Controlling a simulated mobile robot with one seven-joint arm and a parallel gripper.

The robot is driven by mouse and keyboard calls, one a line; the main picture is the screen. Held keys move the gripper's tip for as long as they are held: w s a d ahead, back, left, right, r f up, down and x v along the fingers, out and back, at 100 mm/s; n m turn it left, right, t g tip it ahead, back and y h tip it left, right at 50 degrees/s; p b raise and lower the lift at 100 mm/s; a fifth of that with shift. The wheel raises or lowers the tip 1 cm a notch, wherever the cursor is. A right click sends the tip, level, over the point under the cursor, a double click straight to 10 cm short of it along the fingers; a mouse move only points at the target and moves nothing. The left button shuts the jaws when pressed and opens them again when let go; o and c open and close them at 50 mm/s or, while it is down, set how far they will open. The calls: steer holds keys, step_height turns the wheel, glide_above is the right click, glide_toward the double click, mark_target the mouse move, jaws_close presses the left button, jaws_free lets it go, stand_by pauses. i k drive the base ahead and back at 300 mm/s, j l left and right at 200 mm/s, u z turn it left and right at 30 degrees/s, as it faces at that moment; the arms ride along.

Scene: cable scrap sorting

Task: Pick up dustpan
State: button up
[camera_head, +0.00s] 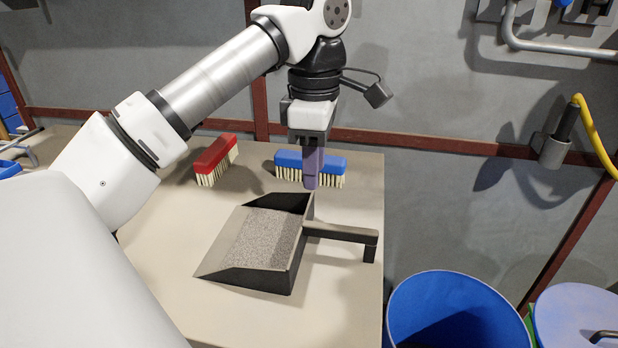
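A black dustpan (295,265) lies on the tabletop, with its handle (345,234) pointing right and a grey granular layer (264,240) in its pan. My gripper (312,184) points down just behind the dustpan, near the back end of the pan and the base of the handle. The purple-grey fingers look seen edge-on, so I cannot tell whether they are open or shut. I cannot tell whether they touch the dustpan.
A red brush (214,155) and a blue brush (330,163) stand on the table (345,290) behind the dustpan. A blue bin (450,285) is right of the table, beside a lidded container (580,318). A wall with red rails is behind. Front table space is clear.

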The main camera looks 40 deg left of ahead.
mark_target(261, 246)
steer(key=u, duration=1.25)
